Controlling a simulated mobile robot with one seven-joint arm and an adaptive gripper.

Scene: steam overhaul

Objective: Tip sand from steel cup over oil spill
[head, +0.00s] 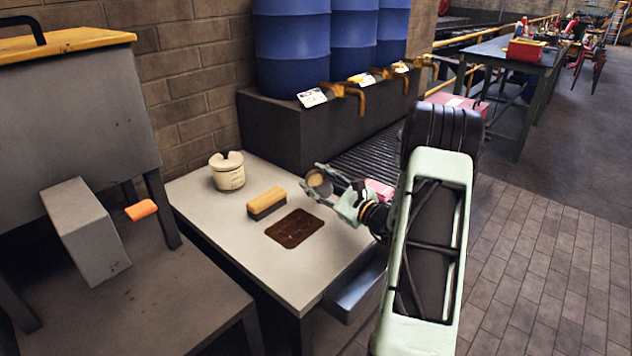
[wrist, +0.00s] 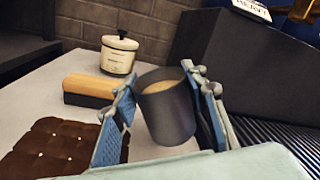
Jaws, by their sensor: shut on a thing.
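The steel cup (wrist: 166,112) is a dark grey cylinder with tan sand (wrist: 161,87) inside, near its rim. My gripper (head: 318,184) is shut on the cup, one finger on each side in the wrist view. The cup (head: 319,181) is held above the far right part of the pale bench, tilted a little in the wrist view. The oil spill (head: 295,228) is a dark brown patch on the bench top, left of and nearer than the cup. It also shows at the lower left of the wrist view (wrist: 62,148).
A wooden-backed brush (head: 266,203) lies on the bench (head: 225,239) beside the spill. A lidded cream pot (head: 227,172) stands behind it. Blue drums with brass taps stand on a dark block (head: 310,130) at the back. A pink object (head: 379,188) is partly hidden behind my gripper.

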